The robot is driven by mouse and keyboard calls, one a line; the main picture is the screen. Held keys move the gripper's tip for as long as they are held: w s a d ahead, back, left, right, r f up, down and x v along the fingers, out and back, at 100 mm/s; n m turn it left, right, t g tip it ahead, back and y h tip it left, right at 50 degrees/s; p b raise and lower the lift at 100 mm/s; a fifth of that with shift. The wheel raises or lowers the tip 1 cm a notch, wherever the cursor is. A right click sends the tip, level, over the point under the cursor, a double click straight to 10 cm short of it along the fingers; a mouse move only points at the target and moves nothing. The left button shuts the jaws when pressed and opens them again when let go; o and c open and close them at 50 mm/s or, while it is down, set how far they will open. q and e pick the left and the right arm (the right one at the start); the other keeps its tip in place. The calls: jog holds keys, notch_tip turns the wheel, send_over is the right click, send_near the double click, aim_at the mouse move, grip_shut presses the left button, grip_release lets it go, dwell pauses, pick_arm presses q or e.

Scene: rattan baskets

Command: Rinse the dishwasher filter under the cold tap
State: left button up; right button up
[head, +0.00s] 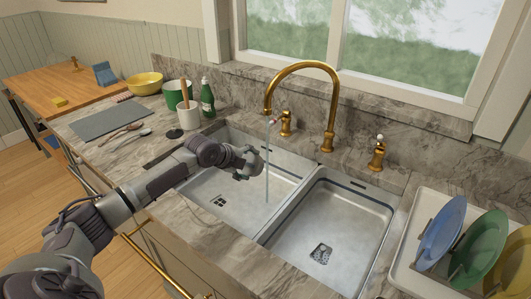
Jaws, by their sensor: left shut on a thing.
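The brass tap (331,105) arches over the left basin (190,192). A thin stream of water (267,170) falls from its spout into that basin. The left tap handle (286,124) has a lever pointing left with a reddish mark at its tip. The right tap handle (377,153) has a pale upright top. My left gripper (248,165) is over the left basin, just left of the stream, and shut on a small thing. The fingers mostly hide this thing, and I cannot tell whether it is the dishwasher filter. My right gripper is out of view.
The right basin (340,210) is empty except for its drain. A dish rack (404,245) with coloured plates stands at the right. A green bottle (207,98), a utensil crock (188,115) and a grey board (107,121) are on the left counter.

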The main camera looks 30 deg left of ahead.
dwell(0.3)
pick_arm(q)
jog(key=d+p+v, duration=0.1)
jog(key=p+v, duration=0.4)
jog(key=v, duration=0.1)
jog(key=shift+s+a+p, duration=0.3)
jog(key=shift+a, duration=0.25)
jog(key=shift+r, duration=0.1)
